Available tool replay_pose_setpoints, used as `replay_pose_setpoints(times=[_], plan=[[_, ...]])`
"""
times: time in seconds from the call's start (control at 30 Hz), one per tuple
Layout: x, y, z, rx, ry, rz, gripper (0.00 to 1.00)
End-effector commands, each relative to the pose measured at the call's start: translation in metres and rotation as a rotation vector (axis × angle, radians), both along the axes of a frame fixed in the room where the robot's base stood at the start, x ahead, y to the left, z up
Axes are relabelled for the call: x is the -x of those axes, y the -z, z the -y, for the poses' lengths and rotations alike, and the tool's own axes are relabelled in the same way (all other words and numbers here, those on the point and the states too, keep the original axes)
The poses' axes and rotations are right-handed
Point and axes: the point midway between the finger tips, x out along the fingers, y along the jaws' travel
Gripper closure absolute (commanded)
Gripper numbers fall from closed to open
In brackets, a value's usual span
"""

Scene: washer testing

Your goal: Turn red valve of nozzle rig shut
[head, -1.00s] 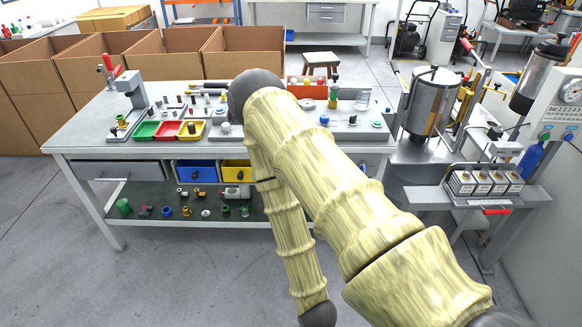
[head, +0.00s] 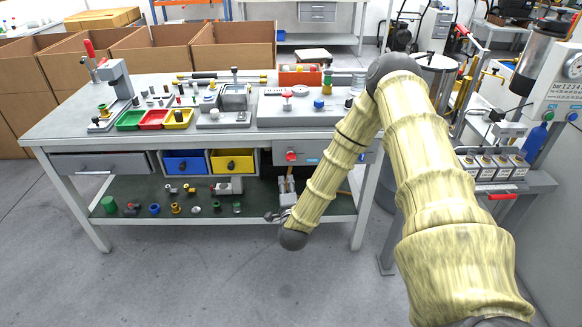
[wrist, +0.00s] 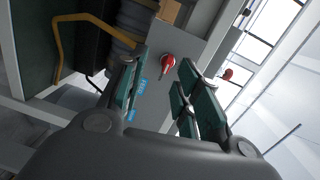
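The red valve handle (head: 291,155) sits on the grey front panel of the rig under the right part of the tabletop. It also shows in the wrist view (wrist: 168,62), mounted on the grey panel with a blue label (head: 312,160) beside it. My gripper (wrist: 161,72) is open, its dark green finger pads on either side of the valve in the wrist picture. The valve appears beyond the fingertips, with nothing held between them.
The workbench (head: 60,127) carries coloured trays and small fittings. A lower shelf (head: 330,206) holds several fittings. A yellow bin (head: 232,162) and a blue bin (head: 188,163) hang left of the panel. A second red knob (wrist: 228,74) shows at right in the wrist view. Floor in front is clear.

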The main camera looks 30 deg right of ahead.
Motion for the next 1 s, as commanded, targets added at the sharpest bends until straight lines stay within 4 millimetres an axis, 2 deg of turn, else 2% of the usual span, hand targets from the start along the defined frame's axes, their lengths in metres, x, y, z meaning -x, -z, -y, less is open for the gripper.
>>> replay_pose_setpoints(times=[0.1, 0.33, 0.8, 1.0], plan=[[-0.005, -0.01, 0.02, -0.026, 0.052, 0.081, 0.67], [-0.017, -0.017, 0.033, -0.035, 0.068, 0.113, 0.67], [-0.078, -0.017, 0.07, -0.035, 0.066, 0.109, 0.67], [-0.094, -0.016, 0.078, -0.035, 0.065, 0.108, 0.67]])
